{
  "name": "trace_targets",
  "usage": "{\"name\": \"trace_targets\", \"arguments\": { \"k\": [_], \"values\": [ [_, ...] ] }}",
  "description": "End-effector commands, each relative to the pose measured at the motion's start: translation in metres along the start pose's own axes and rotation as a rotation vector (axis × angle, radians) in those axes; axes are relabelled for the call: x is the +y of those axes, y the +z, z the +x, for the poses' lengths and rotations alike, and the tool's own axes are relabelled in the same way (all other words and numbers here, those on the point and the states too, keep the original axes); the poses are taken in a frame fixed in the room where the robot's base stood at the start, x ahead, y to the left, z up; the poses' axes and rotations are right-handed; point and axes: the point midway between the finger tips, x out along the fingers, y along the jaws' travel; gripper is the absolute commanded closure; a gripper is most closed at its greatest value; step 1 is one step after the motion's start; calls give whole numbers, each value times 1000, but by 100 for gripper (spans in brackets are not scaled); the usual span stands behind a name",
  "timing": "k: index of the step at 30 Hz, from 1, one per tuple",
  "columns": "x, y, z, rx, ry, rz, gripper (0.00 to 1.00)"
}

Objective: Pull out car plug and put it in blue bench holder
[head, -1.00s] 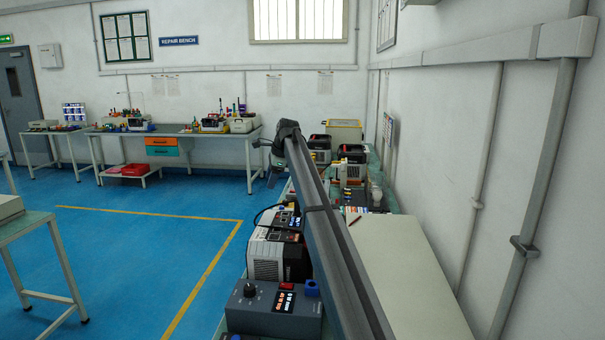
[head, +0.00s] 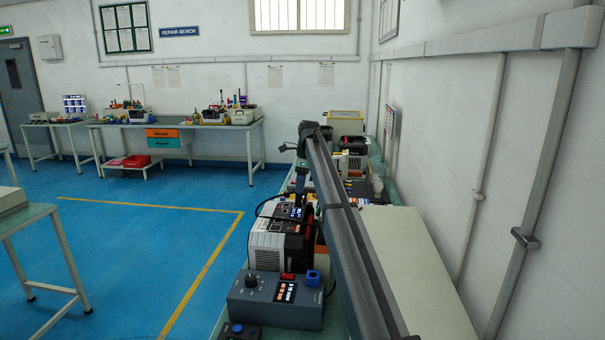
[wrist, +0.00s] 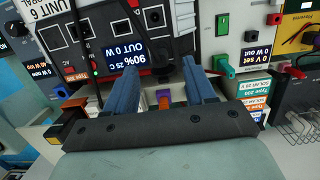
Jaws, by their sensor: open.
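In the wrist view my gripper (wrist: 155,68) is open, its two blue-grey fingers pointing at the front of a power unit. A dark round part (wrist: 161,72), possibly the car plug, shows on the unit front between the fingertips; I cannot tell whether they touch it. The unit's display (wrist: 128,57) reads 90% and OUT 0 W. My arm hides part of the bench, and my fingertips do not show clearly there.
In the wrist view dark cables (wrist: 82,22) hang over the unit's left side. A green connector (wrist: 222,66), an orange part (wrist: 163,98) and a wire rack (wrist: 296,125) lie nearby. In the head view, a pale board (head: 415,270) lies right of my arm.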

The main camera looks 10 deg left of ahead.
Motion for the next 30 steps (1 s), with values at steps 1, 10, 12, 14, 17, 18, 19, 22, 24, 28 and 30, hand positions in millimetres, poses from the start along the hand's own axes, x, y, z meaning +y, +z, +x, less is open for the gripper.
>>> {"name": "trace_targets", "arguments": {
  "k": [1, 10, 12, 14, 17, 18, 19, 22, 24, 28, 30],
  "values": [
    [1, 0, 10, 1, 2, 0, 45],
    [0, 0, 48, 0, 1, -1, 45],
    [0, 0, 53, 0, 1, -1, 45],
    [0, 0, 56, 0, 0, -1, 45],
    [0, 0, 59, 0, -1, -1, 45],
    [0, 0, 60, 0, -1, -1, 45],
    [0, 0, 60, 0, -1, -1, 45],
    [0, 0, 60, 0, -1, -1, 45],
    [0, 0, 60, 0, -1, -1, 45],
    [0, 0, 60, 0, 0, -1, 51],
    [0, 0, 60, 0, 0, -1, 58]
  ]
}}
